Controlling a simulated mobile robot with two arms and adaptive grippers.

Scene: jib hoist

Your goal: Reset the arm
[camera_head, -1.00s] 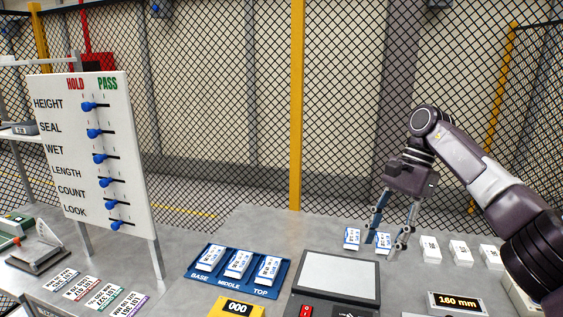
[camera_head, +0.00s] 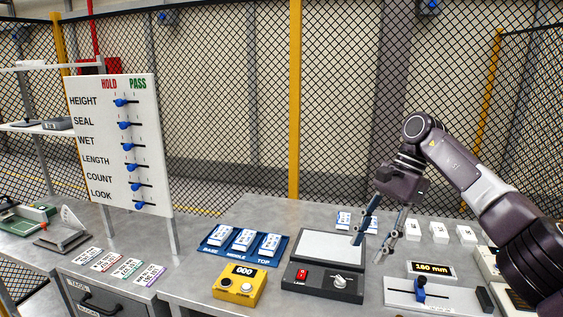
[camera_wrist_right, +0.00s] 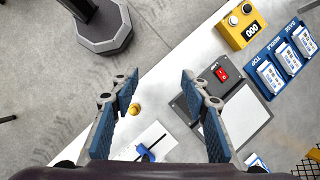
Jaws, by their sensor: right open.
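My right gripper (camera_head: 371,246) is open and empty. It hangs fingers down above the right edge of the grey lamp panel (camera_head: 318,276), whose pale pad is on top. In the right wrist view the two blue-padded fingers (camera_wrist_right: 160,82) stand wide apart with nothing between them. They are over the bench, above the strip between the lamp panel and the white slide gauge (camera_wrist_right: 140,150). My right arm reaches in from the right, bent at the elbow. My left gripper is not in view.
A blue tray (camera_head: 282,247) with white packs and a yellow counter box (camera_head: 238,284) lie left of the panel. The HOLD/PASS board (camera_head: 115,150) stands further left. Mesh fence runs behind.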

